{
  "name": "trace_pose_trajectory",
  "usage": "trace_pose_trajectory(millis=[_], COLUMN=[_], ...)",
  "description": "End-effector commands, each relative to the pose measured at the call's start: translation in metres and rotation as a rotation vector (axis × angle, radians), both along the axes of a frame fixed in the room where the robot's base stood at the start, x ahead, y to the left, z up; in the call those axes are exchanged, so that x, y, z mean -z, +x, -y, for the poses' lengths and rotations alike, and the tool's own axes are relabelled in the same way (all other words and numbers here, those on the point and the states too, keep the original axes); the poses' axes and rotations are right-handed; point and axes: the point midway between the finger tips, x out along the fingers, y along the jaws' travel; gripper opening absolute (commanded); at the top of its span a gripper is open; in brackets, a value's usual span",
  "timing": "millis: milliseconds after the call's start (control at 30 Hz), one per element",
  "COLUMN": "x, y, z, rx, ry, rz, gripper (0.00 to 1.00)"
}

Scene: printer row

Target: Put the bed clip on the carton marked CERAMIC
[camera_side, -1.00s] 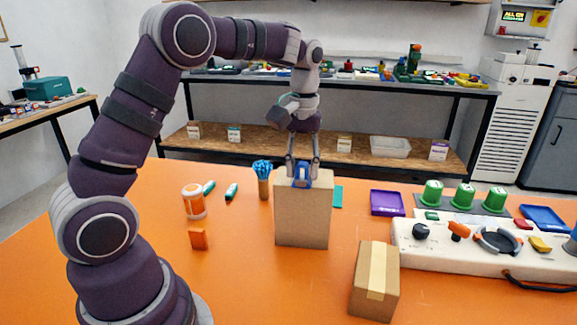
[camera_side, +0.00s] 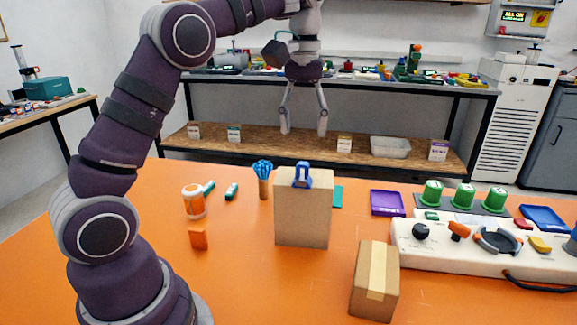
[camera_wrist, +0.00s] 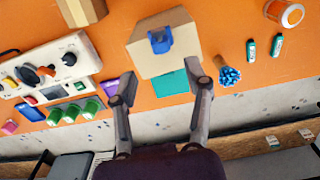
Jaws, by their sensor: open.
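The blue bed clip (camera_side: 302,175) stands on top of the tall cardboard carton (camera_side: 303,217) in the middle of the orange table. In the wrist view the clip (camera_wrist: 160,40) rests on the carton's top (camera_wrist: 150,62). No CERAMIC marking is readable on the faces I see. My gripper (camera_side: 304,132) is open and empty, raised above the carton and apart from the clip. Its spread fingers (camera_wrist: 162,90) also show in the wrist view.
A shorter taped carton (camera_side: 375,283) stands at the front right, left of a white control panel (camera_side: 470,250). A cup of blue sticks (camera_side: 263,180), an orange-and-white jar (camera_side: 193,202) and an orange block (camera_side: 198,239) are to the left. A purple tray (camera_side: 387,203) lies right.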

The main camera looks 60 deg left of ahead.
Motion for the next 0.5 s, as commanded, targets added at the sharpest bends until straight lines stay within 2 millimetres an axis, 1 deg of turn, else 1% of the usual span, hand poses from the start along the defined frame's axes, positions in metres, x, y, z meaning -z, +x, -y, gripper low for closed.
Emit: trace_pose_trajectory(millis=[67,133,200,267,300,367,400,500], x=[-0.008,-0.016,-0.021,-0.02,-0.017,-0.009,-0.002,0.016], y=[-0.007,-0.019,-0.036,-0.053,-0.066,-0.084,-0.095,-0.116], z=[0.007,0.017,0.029,0.039,0.045,0.053,0.058,0.065], rx=[0.052,0.138,0.246,0.343,0.41,0.504,0.56,0.673], ry=[0.008,0.023,0.043,0.066,0.082,0.107,0.124,0.16], rz=[0.033,0.085,0.152,0.211,0.25,0.306,0.342,0.409], gripper=[0.5,0.5,0.5,0.5,0.5,0.5,0.5,0.5])
